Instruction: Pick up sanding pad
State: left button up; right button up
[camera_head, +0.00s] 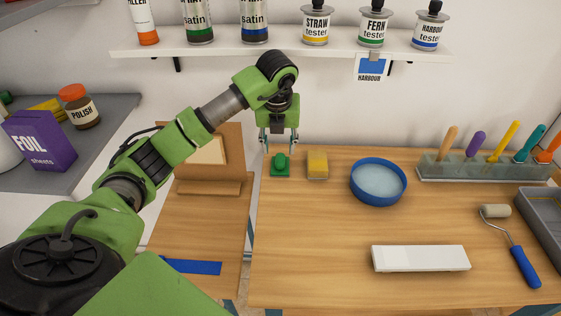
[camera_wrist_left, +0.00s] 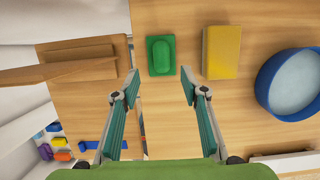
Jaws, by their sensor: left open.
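The green sanding pad (camera_head: 280,165), a small block with a raised grip on top, lies flat near the back left corner of the wooden workbench. It also shows in the left wrist view (camera_wrist_left: 161,56), just beyond and between my fingertips. My left gripper (camera_head: 279,143) points down over the back of the bench, above the pad and apart from it. Its two fingers are spread and empty, as the left wrist view (camera_wrist_left: 158,84) also shows. My right gripper is not in view.
A yellow sponge-like block (camera_head: 317,165) lies just right of the pad. A blue bowl (camera_head: 378,182) stands further right. A shelf of cans (camera_head: 290,44) hangs above the back. A brown easel-like stand (camera_head: 210,165) is at left. The front left of the bench is clear.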

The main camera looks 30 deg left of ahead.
aim_at(280, 158)
pick_arm(q)
jog(key=shift+x, duration=0.9)
jog(key=shift+w+f, duration=0.2)
jog(key=shift+f, duration=0.05)
jog(key=p+x, duration=0.2)
jog(key=x, duration=0.2)
jog(key=shift+w+a+f, duration=0.1)
jog(key=shift+w+f, duration=0.15)
jog(key=shift+f, duration=0.1)
grip_shut()
